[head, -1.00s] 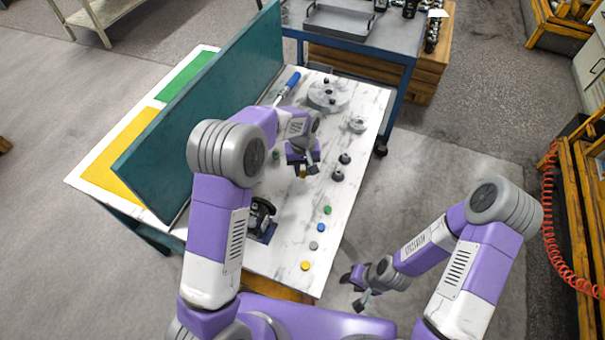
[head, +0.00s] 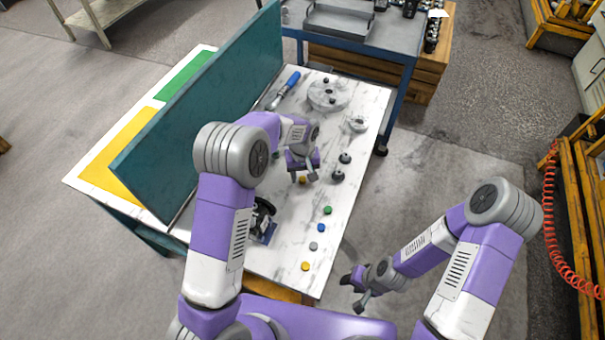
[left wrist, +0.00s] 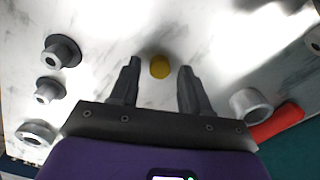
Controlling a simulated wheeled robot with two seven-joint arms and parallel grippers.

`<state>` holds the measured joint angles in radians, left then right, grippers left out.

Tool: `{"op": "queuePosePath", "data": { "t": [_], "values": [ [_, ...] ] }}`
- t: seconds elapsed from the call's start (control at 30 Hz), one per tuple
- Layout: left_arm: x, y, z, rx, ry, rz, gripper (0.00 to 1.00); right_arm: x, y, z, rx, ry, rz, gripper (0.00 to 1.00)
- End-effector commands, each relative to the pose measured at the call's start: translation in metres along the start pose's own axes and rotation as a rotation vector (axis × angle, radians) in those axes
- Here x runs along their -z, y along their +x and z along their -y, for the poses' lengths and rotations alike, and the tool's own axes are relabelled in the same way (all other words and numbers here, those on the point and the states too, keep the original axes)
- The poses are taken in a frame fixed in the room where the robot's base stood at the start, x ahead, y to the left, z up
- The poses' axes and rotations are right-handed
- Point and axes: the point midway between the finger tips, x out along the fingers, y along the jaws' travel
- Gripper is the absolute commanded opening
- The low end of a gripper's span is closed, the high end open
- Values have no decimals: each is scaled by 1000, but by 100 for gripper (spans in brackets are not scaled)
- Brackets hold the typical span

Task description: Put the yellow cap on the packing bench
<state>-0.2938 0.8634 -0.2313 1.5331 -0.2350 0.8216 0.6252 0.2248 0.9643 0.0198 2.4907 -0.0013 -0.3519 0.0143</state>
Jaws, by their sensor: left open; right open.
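A small round yellow cap (head: 302,180) shows at my left gripper (head: 303,175), over the middle of the white marble-topped bench (head: 285,235). In the left wrist view the yellow cap (left wrist: 159,66) is between the tips of my left gripper (left wrist: 160,66), with gaps on both sides. The gripper is open and points down at the bench. A second yellow cap (head: 305,266) lies near the bench's front edge. My right gripper (head: 358,288) is open and empty, off the bench's right side. No label shows which surface is the packing bench.
Green (head: 328,210), blue (head: 321,227) and grey (head: 313,246) caps lie in a row. Dark knobs (head: 338,175) stand right of my left gripper. A teal divider (head: 210,110) borders the work area. A blue table (head: 390,40) with a tray (head: 338,20) stands behind.

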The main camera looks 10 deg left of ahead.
Motion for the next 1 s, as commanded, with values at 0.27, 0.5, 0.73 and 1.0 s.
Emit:
{"op": "queuePosePath", "data": {
  "t": [0.27,0.5,0.73,1.0],
  "values": [
    [1,-31,0,-2,-1,-3,47,0,-8,3,0,0,0,43],
    [1,-84,0,-2,0,-3,47,-1,-17,6,0,0,0,43],
    [0,-117,0,-1,0,-2,47,-1,-22,8,0,0,0,43],
    [0,-124,0,0,0,0,47,-1,-23,9,0,0,0,43]
  ]
}}
